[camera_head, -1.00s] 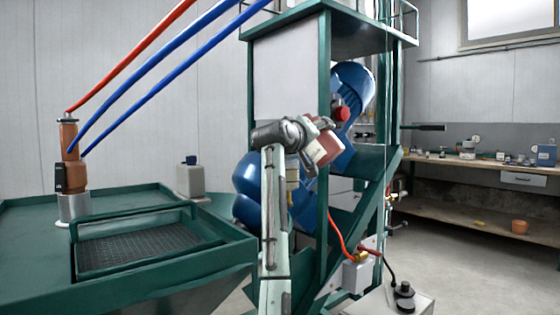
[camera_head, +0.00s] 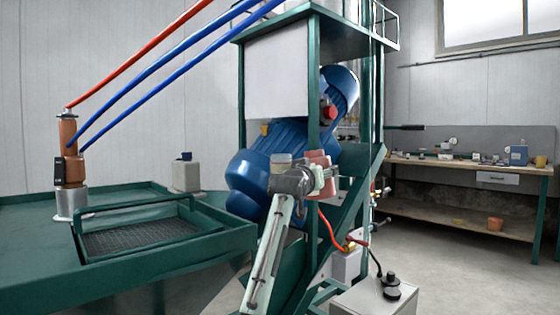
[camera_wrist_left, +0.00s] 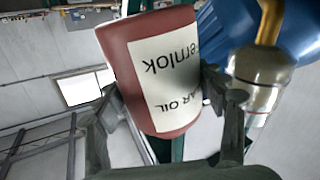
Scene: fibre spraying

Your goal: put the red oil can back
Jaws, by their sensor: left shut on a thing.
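The red oil can (camera_head: 320,160) is in my left gripper (camera_head: 322,180), in front of the blue motor on the green machine frame. In the head view it stands close to upright. In the left wrist view the red oil can (camera_wrist_left: 118,45) fills the middle, its white lettered label facing the camera. The fingers of the left gripper (camera_wrist_left: 165,115) press it from both sides. What lies under the can is hidden by the gripper. My right gripper is in neither view.
The blue motor (camera_head: 262,172) and green frame (camera_head: 313,80) stand close around the can. A small cup (camera_wrist_left: 262,65) with a brass pipe is beside it in the wrist view. A workbench (camera_head: 430,163) with small items stands back right; a green table with a grate (camera_head: 140,238) is left.

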